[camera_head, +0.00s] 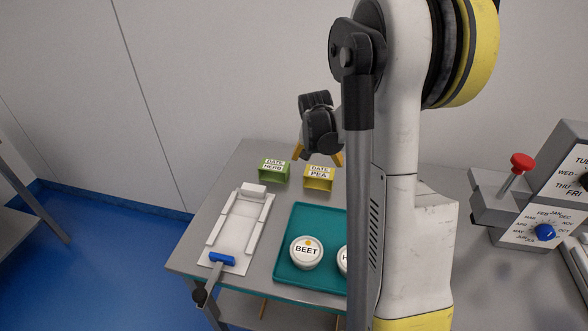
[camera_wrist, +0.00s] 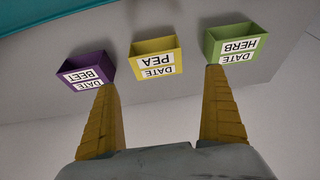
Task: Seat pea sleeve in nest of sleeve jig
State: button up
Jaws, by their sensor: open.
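The pea sleeve is a yellow open box labelled DATE PEA (camera_head: 319,179). It stands on the grey table between the green herb sleeve and the purple beet sleeve, and also shows in the wrist view (camera_wrist: 157,55). My gripper (camera_head: 317,156) is open and empty above the back of the table, near the pea sleeve. In the wrist view its yellow fingers (camera_wrist: 160,82) are spread wide, with the pea sleeve beyond the gap between them. A white plate with raised rails and a blue handle, apparently the sleeve jig (camera_head: 234,226), lies at the table's left. Its nest is not clearly distinguishable.
The green herb sleeve (camera_head: 274,170) stands left of the pea sleeve; the purple beet sleeve (camera_wrist: 86,70) shows only in the wrist view. A teal tray (camera_head: 284,237) holds a BEET tub (camera_head: 306,252) and another partly hidden tub. A red-knobbed device (camera_head: 505,195) stands at right.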

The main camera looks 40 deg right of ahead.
aim_at(319, 172)
jog(key=x, duration=0.2)
jog(key=b+x, duration=0.1)
jog(key=x, duration=0.1)
jog(key=shift+s+d+f, duration=0.15)
jog(key=shift+s+f, duration=0.05)
jog(key=shift+f, duration=0.05)
jog(key=b+x, duration=0.2)
jog(key=x, duration=0.3)
jog(key=shift+w+d+f+b, duration=0.15)
jog(key=shift+d+f+b, duration=0.05)
jog(key=shift+f+b, duration=0.15)
jog(key=shift+r, duration=0.1)
jog(key=shift+c, duration=0.3)
jog(key=c, duration=0.7)
